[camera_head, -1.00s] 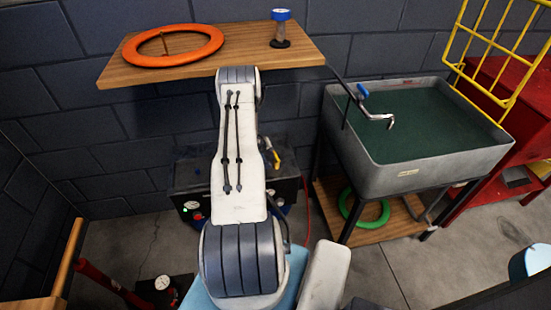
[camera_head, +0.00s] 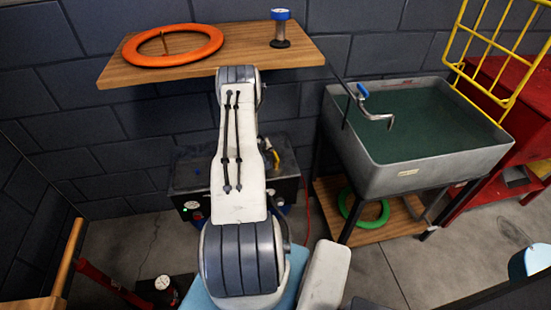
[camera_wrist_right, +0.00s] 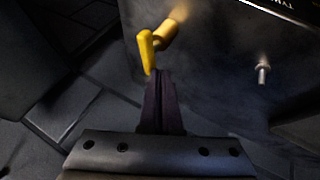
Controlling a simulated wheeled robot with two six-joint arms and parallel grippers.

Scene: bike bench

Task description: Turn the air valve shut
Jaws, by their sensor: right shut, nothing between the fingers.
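The air valve's yellow handle (camera_wrist_right: 147,50) sits on a brass stem (camera_wrist_right: 170,28) at the side of a dark grey machine (camera_wrist_right: 220,70) in the wrist view. The yellow handle is small in the head view (camera_head: 275,158), just right of my arm. My right gripper (camera_wrist_right: 159,75) is shut and empty. Its fingertips lie close below and right of the handle's lower end; I cannot tell whether they touch it. In the head view my right arm hides the gripper and part of the machine (camera_head: 190,172). My left gripper is out of view.
A wooden shelf (camera_head: 125,73) above holds an orange ring (camera_head: 135,58) and a blue-topped pump (camera_head: 281,28). A grey sink (camera_head: 390,172) with green water stands right, a green ring (camera_head: 378,217) below it. A red hose (camera_head: 307,212) hangs beside the machine.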

